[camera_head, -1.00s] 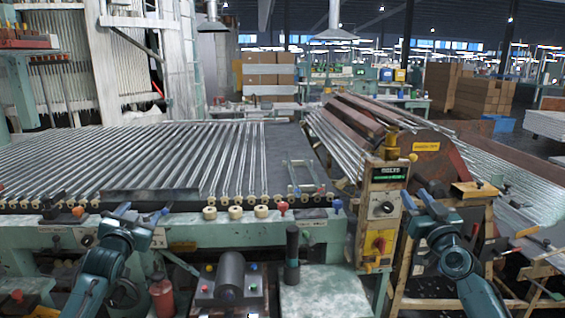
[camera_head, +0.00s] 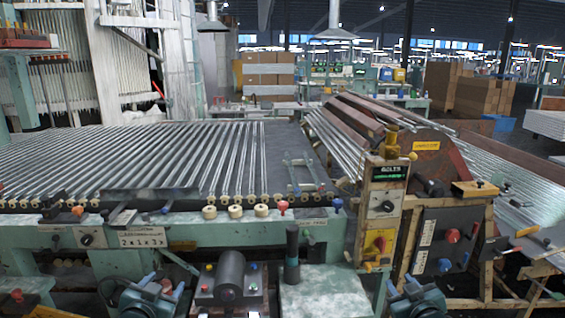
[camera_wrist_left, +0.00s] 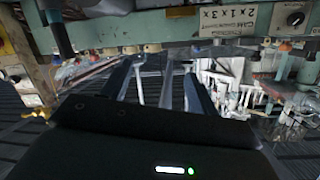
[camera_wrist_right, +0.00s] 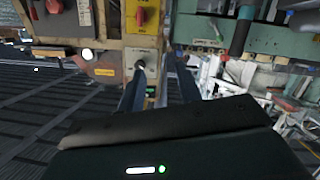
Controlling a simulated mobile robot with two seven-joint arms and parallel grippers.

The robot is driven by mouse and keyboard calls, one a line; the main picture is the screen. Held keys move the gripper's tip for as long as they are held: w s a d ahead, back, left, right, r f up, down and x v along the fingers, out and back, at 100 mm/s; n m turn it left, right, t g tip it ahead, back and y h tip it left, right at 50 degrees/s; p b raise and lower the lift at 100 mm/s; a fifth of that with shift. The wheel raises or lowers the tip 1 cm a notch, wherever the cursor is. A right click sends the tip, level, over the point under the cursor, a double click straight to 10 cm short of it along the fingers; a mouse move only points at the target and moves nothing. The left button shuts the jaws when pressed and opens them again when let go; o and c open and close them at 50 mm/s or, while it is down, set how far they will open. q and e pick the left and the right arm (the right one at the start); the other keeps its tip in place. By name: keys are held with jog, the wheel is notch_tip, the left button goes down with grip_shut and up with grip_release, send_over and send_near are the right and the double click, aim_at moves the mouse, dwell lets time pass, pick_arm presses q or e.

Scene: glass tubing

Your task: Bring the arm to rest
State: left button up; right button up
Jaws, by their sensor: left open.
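My left gripper (camera_head: 162,285) is low at the bottom of the head view, in front of the green machine's front frame. Its two blue fingers are apart with nothing between them. The fingers also show apart in the left wrist view (camera_wrist_left: 158,85). My right gripper (camera_head: 411,286) is at the bottom edge of the head view, below the yellow control box. Its fingers also stand apart in the right wrist view (camera_wrist_right: 160,82), with nothing held. Most of both arms is out of view.
The green machine bed (camera_head: 190,232) carries many glass tubes (camera_head: 150,160). A control box (camera_head: 384,205) and a dark panel (camera_head: 440,241) stand to the right. A dark roller (camera_head: 230,275) and an upright black handle (camera_head: 292,250) lie between my grippers.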

pick_arm(q)
jog(key=s+d+f+g+h, duration=0.1)
jog(key=s+d+f, duration=0.3)
jog(key=s, duration=0.6)
jog(key=s+d+f+g+h, duration=0.1)
jog(key=s+d+f, duration=0.4)
jog(key=s, duration=0.5)
jog(key=s+d+f+g+h, duration=0.1)
jog(key=s+d+f, duration=0.3)
jog(key=s, duration=0.7)
jog(key=shift+d+f+n+g, duration=0.25)
jog(key=shift+d+g, duration=0.3)
jog(key=shift+g, duration=0.35)
pick_arm(e)
jog(key=s+a+f+g+y, duration=0.1)
jog(key=s+a+f, duration=0.3)
jog(key=s, duration=0.6)
jog(key=s+a+f+g+y, duration=0.1)
jog(key=s+a+f, duration=0.4)
jog(key=s, duration=0.5)
jog(key=s+a+f+g+y, duration=0.1)
jog(key=s+a+f, duration=0.3)
jog(key=s, duration=0.7)
jog(key=shift+a+f+m+g, duration=0.25)
jog(key=shift+a+g, duration=0.3)
jog(key=shift+g, duration=0.35)
pick_arm(q)
jog(key=shift+c, duration=0.2)
